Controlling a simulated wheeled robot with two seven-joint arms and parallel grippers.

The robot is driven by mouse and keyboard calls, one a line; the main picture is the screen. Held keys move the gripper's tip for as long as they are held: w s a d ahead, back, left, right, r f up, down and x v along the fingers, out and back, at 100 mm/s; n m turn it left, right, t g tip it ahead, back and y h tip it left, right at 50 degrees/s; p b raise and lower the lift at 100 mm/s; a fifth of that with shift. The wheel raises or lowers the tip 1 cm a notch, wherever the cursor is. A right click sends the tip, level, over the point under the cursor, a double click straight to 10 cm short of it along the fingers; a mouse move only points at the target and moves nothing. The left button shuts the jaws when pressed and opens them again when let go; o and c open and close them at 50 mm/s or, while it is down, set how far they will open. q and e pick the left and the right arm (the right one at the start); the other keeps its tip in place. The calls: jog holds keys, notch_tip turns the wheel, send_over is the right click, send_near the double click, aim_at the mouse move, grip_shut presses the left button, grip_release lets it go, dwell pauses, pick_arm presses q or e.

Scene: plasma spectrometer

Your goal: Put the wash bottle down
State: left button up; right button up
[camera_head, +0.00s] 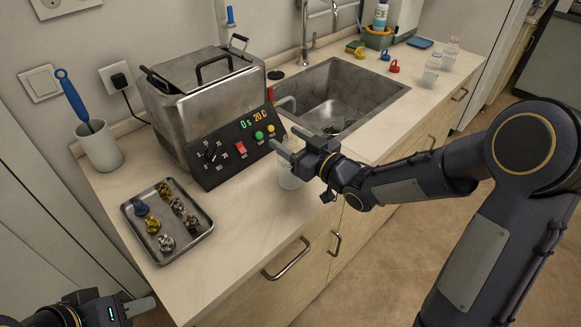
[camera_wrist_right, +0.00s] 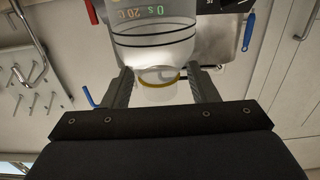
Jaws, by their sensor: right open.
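The wash bottle (camera_head: 288,178) is a translucent white bottle standing on the counter in front of the steel bath, near the counter's front edge. Its upper part is largely hidden by my right gripper (camera_head: 292,143) in the head view. In the right wrist view the bottle (camera_wrist_right: 150,42) shows upside down with a yellow ring. There my right gripper (camera_wrist_right: 162,88) has its two fingers apart, one on each side of the bottle's upper part. Contact is not clear. My left gripper (camera_head: 128,308) is at the bottom left, away from the bottle, and partly cut off.
The steel bath (camera_head: 190,100) with its control panel stands right behind the bottle. A metal tray (camera_head: 194,236) with several small parts lies to the left. A sink (camera_head: 345,85) is to the right, with several bottles beyond. A white cup (camera_head: 100,150) holds a blue-handled tool.

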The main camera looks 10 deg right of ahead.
grip_shut()
jog(key=shift+r, duration=0.1)
dwell(0.3)
